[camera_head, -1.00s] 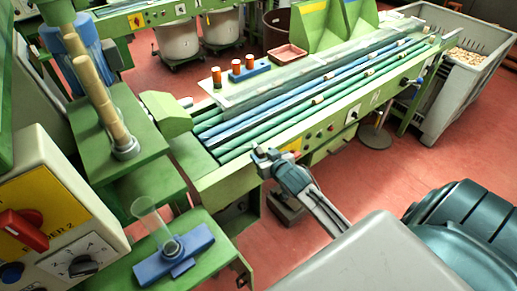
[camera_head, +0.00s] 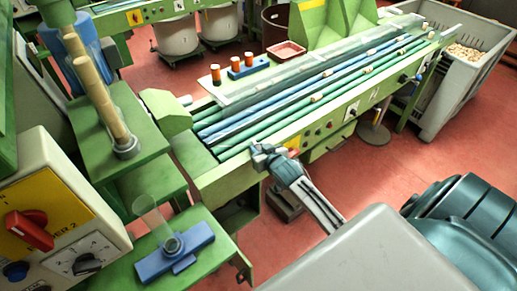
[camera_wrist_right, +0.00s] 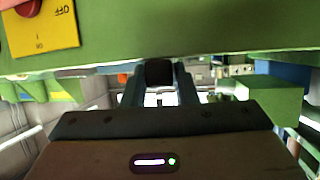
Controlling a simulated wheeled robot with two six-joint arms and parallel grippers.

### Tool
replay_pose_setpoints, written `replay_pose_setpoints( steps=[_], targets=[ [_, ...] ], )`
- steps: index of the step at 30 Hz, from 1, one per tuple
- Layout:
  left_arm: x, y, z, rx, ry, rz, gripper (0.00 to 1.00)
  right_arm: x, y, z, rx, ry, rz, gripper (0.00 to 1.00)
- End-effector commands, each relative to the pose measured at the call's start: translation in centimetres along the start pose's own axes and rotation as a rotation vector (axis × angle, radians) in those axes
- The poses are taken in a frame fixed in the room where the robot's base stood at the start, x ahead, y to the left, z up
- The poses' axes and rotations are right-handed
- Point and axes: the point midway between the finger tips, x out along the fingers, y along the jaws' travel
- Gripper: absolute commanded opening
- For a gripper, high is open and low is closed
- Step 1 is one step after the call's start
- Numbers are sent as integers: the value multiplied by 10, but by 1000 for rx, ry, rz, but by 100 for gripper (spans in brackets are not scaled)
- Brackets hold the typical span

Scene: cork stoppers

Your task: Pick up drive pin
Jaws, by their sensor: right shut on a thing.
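My right gripper (camera_head: 258,151) is at the front edge of the green conveyor machine, near its left end. In the right wrist view its two fingers (camera_wrist_right: 159,80) are shut on a dark, blocky thing, which I take to be the drive pin (camera_wrist_right: 159,72). Only its dark end shows between the fingertips, close to a green machine surface. In the head view the pin cannot be made out clearly from the gripper. Whether it touches the machine cannot be told. My left gripper is not in view.
The conveyor's front panel (camera_head: 345,117) carries buttons. A blue fixture with a clear tube (camera_head: 174,252) stands on a green shelf at the lower left. A control box with a red knob (camera_head: 28,230) is at the left. A grey cork bin (camera_head: 440,95) stands at the right.

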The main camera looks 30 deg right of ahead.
Motion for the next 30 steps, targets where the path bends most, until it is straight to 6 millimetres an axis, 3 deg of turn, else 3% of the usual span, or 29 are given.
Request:
replay_pose_setpoints(
  steps=[7, 13, 30],
  targets=[
    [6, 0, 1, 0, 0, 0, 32, -4, 0, -10, -1, 2, 0, 4],
    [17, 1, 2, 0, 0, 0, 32, -14, -1, -34, -2, 5, -1, 4],
    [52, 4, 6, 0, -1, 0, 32, -138, -41, 9, 2, -1, 0, 4]
  ],
)
